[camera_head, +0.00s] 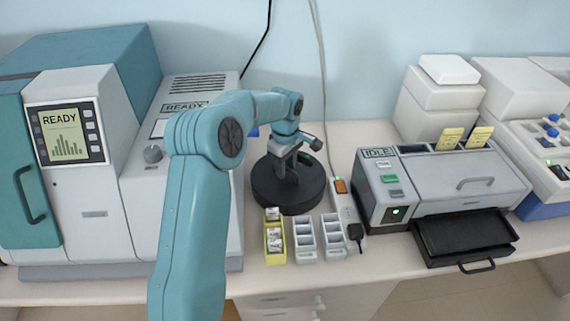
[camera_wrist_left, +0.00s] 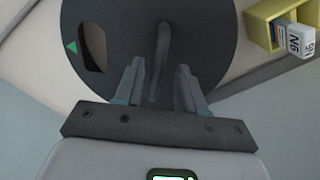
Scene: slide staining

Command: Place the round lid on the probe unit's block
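A dark round lid (camera_head: 268,192) with an upright handle is the top of a thick black round body on the bench, centre of the head view. In the left wrist view the lid (camera_wrist_left: 205,35) has a cut-out at its left and a green triangle mark. My left gripper (camera_head: 287,165) is over the lid's middle. In the wrist view its fingers (camera_wrist_left: 160,70) stand apart on either side of the handle (camera_wrist_left: 163,45), with gaps showing. I cannot tell which thing is the probe unit's block. My right gripper is not in view.
A yellow rack (camera_head: 274,257) with labelled items and two pale racks (camera_head: 333,250) stand just in front of the lid. A power strip (camera_head: 347,214) lies to the right. A printer-like machine (camera_head: 470,190) stands further right, and a READY machine (camera_head: 90,190) at left.

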